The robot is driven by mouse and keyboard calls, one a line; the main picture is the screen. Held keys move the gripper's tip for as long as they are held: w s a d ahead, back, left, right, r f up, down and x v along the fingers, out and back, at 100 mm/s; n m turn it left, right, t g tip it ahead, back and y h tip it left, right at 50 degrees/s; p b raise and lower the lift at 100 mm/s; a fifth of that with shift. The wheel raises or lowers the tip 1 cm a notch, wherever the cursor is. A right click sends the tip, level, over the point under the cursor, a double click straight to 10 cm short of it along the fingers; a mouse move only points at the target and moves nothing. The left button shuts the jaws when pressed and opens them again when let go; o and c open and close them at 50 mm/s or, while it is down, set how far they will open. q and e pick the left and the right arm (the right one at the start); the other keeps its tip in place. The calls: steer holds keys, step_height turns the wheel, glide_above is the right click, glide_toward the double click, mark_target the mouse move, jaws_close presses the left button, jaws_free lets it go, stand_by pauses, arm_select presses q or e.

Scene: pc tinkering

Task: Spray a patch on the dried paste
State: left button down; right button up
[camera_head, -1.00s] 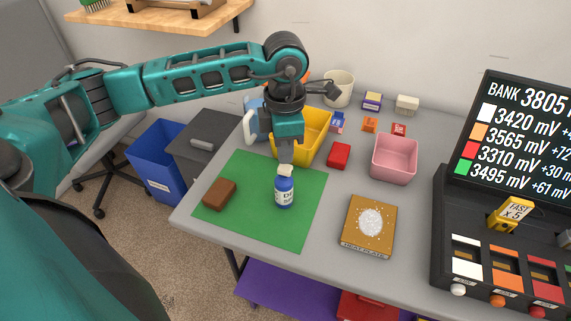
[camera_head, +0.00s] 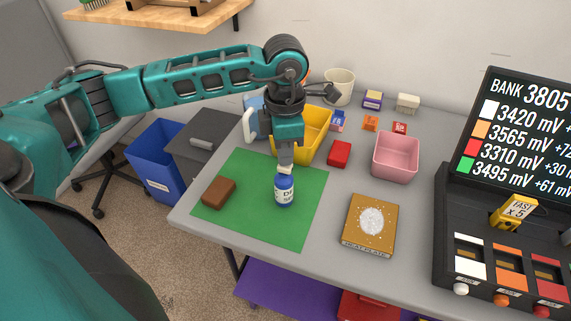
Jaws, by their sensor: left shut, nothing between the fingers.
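The heat plate (camera_head: 357,236) is a tan-brown block lying on the grey table, with a whitish speckled patch of dried paste (camera_head: 372,221) on its top. A small blue bottle (camera_head: 284,191) with a white label and pale cap stands upright on the green mat. My left gripper (camera_head: 286,166) points down right at the bottle's cap, its fingers shut with nothing between them; it hides part of the cap, and I cannot tell whether they touch. My right gripper is not in view.
A brown block (camera_head: 219,193) lies on the green mat (camera_head: 240,226). Behind are a yellow bin (camera_head: 317,136), a red box (camera_head: 339,154), a pink bin (camera_head: 396,160) and a white mug (camera_head: 339,88). The black bank display (camera_head: 520,140) stands at the right. Table around the heat plate is clear.

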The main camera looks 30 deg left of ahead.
arm_select(q)
steer(key=shift+f+b, duration=0.5)
steer(key=shift+f, duration=0.15)
steer(key=shift+r, duration=0.1)
steer(key=shift+r+p, duration=0.9)
steer(key=shift+r, duration=0.3)
steer(key=shift+r, duration=0.1)
steer(key=shift+r+p, duration=1.65)
steer(key=shift+r, duration=0.8)
